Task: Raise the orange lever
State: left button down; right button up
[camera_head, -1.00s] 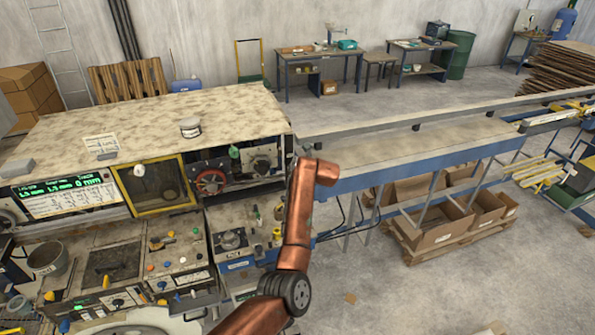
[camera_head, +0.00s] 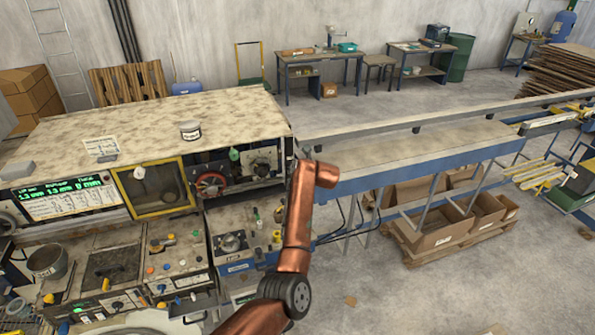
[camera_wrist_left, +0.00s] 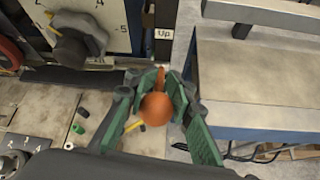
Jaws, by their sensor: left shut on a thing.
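The orange lever (camera_wrist_left: 156,109) shows in the left wrist view as a round orange knob with a short orange stem behind it. My left gripper (camera_wrist_left: 163,88) has its green-padded fingers shut on the lever, one on each side of it. An "Up" label (camera_wrist_left: 164,33) is on the machine just above the fingers. In the head view the lever and the left gripper cannot be made out, and a copper-coloured arm of mine crosses that area near the machine's right end. My right gripper is not in view.
A grey dial (camera_wrist_left: 77,40) with a numbered scale sits left of the gripper. A small green part (camera_wrist_left: 83,112) lies on the machine's ledge. The conveyor table (camera_head: 400,150) runs off to the right. Cardboard boxes (camera_head: 436,228) stand under it on a pallet.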

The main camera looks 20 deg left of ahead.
pick_arm(q)
jog(key=shift+a+r, duration=0.2)
jog(key=c, duration=1.7)
grip_release()
jog(key=shift+f, duration=0.2)
jog(key=shift+o, duration=0.2)
jog(key=shift+d, duration=0.1)
jog(key=v, duration=1.2)
